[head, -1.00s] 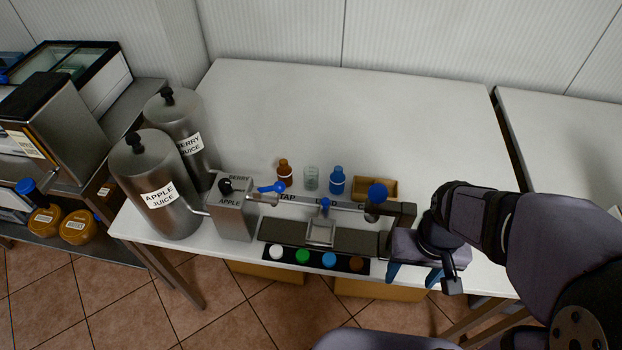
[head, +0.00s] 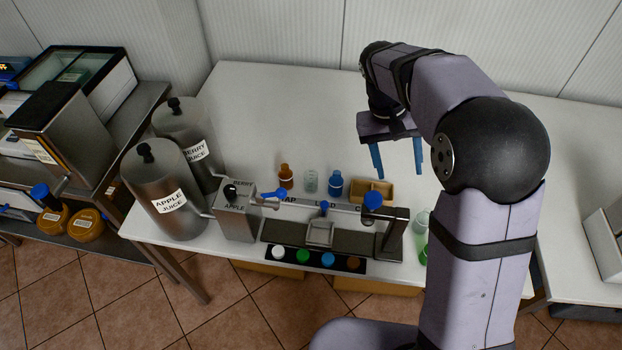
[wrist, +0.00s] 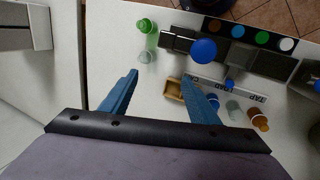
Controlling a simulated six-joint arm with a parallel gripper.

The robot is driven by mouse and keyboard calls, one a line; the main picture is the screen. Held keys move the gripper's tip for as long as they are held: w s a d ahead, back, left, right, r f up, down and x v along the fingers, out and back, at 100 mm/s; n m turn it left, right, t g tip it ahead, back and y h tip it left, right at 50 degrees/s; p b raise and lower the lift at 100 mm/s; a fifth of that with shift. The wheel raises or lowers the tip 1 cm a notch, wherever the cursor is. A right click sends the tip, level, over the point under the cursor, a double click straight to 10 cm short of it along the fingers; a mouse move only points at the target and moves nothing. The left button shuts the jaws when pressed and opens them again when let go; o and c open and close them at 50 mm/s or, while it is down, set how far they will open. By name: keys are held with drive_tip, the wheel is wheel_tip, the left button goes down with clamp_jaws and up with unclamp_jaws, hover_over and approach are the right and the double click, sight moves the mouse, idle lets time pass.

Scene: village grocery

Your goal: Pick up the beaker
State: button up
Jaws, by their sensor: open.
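My gripper (head: 399,172) is open and empty, raised above the white table to the right of the small box. In the wrist view its two blue fingers (wrist: 160,75) are spread, with bare table between them. Two clear glass vessels could be the beaker; I cannot tell which. One (head: 311,181) stands between the brown and blue bottles and also shows in the wrist view (wrist: 233,107).
A brown bottle (head: 286,177), a blue bottle (head: 336,183) and an open tan box (head: 386,187) stand behind the dark dispensing station (head: 285,232). Two steel juice tanks (head: 160,200) stand at left. The table's back half (head: 270,110) is clear.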

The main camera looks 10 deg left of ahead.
drive_tip(key=w+a+f+m+y+b, duration=0.1)
drive_tip(key=w+a+f+m+b, duration=0.15)
drive_tip(key=w+a+f, duration=0.6)
drive_tip(key=m+y+b, duration=0.3)
drive_tip(key=b, duration=0.1)
hover_over(310, 178)
drive_tip(key=s, duration=0.2)
wheel_tip(310, 178, down, 8)
drive_tip(key=r, duration=0.1)
drive_tip(key=shift+n, duration=0.25)
drive_tip(key=shift+s+d+f+p, duration=0.1)
drive_tip(key=shift+f+p, duration=0.6)
drive_tip(key=shift+f, duration=1.25)
drive_tip(key=shift+s+d+f+p, duration=0.1)
drive_tip(key=shift+f+p, duration=0.6)
drive_tip(key=shift+f, duration=1.25)
drive_tip(key=c, duration=1.1)
